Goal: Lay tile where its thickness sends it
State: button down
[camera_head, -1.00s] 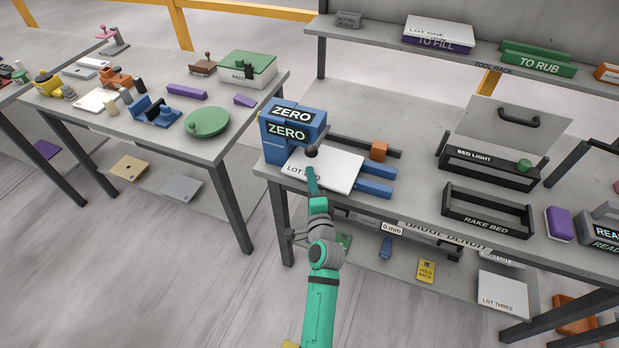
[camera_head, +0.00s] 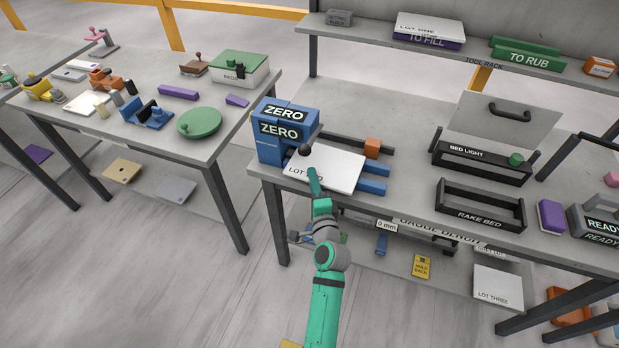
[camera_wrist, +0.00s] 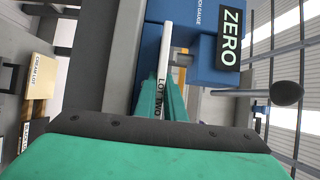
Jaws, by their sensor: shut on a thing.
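The white tile marked LOT TWO (camera_head: 336,168) lies flat at the blue thickness gauge (camera_head: 268,148) on the bench's left end. My gripper (camera_head: 313,178) is shut on the tile's near edge. In the wrist view the teal fingers (camera_wrist: 165,105) pinch the thin white tile (camera_wrist: 166,48) edge-on beside the blue gauge. The gauge's panel (camera_head: 279,131) reads ZERO, and this also shows in the wrist view (camera_wrist: 230,38). A black ball-ended lever (camera_head: 305,150) stands by the tile. Whether the tile touches the gauge jaw is hidden.
A purple TO FILL rack (camera_head: 432,42) bears a LOT ONE tile (camera_head: 430,25) on the upper shelf. A green TO RUB rack (camera_head: 530,57) is beside it. RAKE BED (camera_head: 480,218) and BED LIGHT (camera_head: 470,156) stand right. A LOT THREE tile (camera_head: 497,285) is below.

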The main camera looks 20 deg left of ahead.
aim_at(349, 194)
jog(key=shift+s+d, duration=0.1)
jog(key=shift+d, duration=1.35)
jog(key=shift+d+r, duration=0.15)
jog(key=shift+d, duration=1.5)
jog(key=shift+s+d, duration=0.1)
jog(key=shift+d, duration=1.2)
jog(key=shift+d, duration=0.2)
jog(key=shift+d, duration=0.55)
